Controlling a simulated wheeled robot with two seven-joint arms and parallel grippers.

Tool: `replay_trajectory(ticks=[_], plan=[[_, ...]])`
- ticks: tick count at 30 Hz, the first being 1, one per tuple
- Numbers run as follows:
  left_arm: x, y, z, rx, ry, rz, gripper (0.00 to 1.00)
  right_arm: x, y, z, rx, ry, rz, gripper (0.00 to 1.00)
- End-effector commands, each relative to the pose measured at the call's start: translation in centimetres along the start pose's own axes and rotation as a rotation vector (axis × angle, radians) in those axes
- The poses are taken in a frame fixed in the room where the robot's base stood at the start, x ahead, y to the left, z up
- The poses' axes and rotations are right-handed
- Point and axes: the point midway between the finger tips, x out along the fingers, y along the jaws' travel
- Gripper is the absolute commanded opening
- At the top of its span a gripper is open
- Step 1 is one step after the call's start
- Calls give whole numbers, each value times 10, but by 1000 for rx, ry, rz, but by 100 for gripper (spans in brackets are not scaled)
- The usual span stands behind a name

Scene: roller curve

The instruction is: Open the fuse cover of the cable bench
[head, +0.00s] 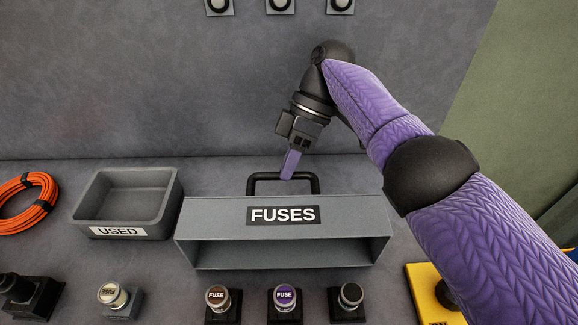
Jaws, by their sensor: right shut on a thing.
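The fuse cover (208,214) is a grey, box-like lid with a "FUSES" label on its upper face. A hollow shows along its near side, and it stands behind a row of fuse holders. Its black bar handle (314,183) is at the far edge of the cover. My right gripper (290,168) comes in from the upper right, and its purple fingers are shut on the middle of the handle's top bar. The contact between the fingers and the bar is partly hidden. My left gripper is not in view.
Fuse caps (217,296), (285,296) and a plain dark-based one (350,296) stand in front. A grey "USED" tray (117,233), orange cable coil (45,206) and another capped holder (112,295) are left. A yellow box (424,290) is right, partly behind my arm.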

Motion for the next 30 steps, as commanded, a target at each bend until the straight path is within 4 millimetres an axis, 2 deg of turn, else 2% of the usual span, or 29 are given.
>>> replay_trajectory(ticks=[7,8,12,13,19,22,25,30], plan=[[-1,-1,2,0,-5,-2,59,-1,0,0,0,1,3,0],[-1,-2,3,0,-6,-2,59,-1,0,0,0,1,3,22],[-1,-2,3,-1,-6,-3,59,-1,0,0,0,1,3,52],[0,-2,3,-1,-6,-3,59,-1,0,0,0,1,3,55],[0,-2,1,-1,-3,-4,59,-1,0,0,0,1,2,55],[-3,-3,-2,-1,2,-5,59,-8,-4,-4,-2,1,3,55],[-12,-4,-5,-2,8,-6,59,-29,-15,-12,-3,1,6,55],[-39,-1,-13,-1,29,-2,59,-69,-37,-28,0,-1,7,55]])
